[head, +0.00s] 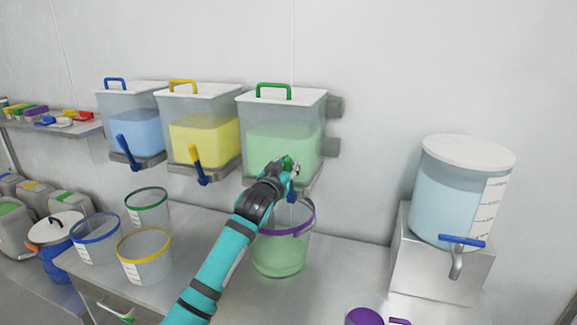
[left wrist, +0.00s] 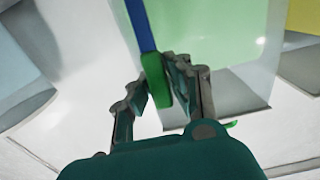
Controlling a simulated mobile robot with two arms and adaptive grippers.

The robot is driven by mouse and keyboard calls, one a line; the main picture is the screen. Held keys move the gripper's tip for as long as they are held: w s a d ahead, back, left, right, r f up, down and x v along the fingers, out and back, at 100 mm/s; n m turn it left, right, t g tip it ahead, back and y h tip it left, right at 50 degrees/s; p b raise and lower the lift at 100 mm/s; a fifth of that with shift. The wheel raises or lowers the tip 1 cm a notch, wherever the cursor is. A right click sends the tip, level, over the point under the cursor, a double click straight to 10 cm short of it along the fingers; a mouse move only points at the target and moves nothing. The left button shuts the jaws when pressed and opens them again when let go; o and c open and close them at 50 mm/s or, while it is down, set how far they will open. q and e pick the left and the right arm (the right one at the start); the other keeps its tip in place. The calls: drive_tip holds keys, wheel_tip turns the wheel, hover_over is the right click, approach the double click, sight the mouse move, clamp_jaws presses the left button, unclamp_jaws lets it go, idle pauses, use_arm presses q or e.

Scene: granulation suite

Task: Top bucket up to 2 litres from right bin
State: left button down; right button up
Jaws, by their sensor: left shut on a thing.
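The right bin (head: 282,112) hangs on the wall with a white lid, a green handle and pale green contents. My left gripper (head: 288,168) is at the front of its outlet, shut on the bin's lever. In the left wrist view the lever (left wrist: 154,72) is blue with a green end, between the fingers. A clear bucket with a purple rim (head: 284,233) stands on the bench below the outlet, partly behind my left arm. It holds green material in its lower part. Its scale is mostly hidden, and I cannot tell whether anything is flowing. My right gripper is not in view.
Blue (head: 134,128) and yellow (head: 203,138) bins hang to the left. Buckets with green (head: 147,208), blue (head: 95,240) and yellow (head: 144,256) rims stand at the bench's left. A water tank (head: 460,190) on a metal stand and a purple item (head: 364,317) are right.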

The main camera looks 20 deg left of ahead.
use_arm(q)
drive_tip(key=shift+s+f+b, duration=0.1)
drive_tip(key=shift+f+b, duration=0.15)
drive_tip(key=shift+b, duration=0.15)
drive_tip(key=shift+s+f+t+b, duration=0.55)
drive_tip(key=shift+s+t+b, duration=0.5)
drive_tip(key=shift+b, duration=1.65)
drive_tip(key=shift+s+f+t+b, duration=0.5)
drive_tip(key=shift+s+t+b, duration=0.55)
drive_tip(key=shift+b, duration=1.6)
drive_tip(key=shift+s+f+t+b, duration=0.65)
drive_tip(key=shift+t+b, duration=0.65)
drive_tip(key=shift+b, duration=1.4)
drive_tip(key=shift+s+r, duration=0.1)
drive_tip(key=shift+r, duration=0.05)
drive_tip(key=c, duration=1.2)
unclamp_jaws()
drive_tip(key=shift+c, duration=0.2)
drive_tip(key=shift+a, duration=0.1)
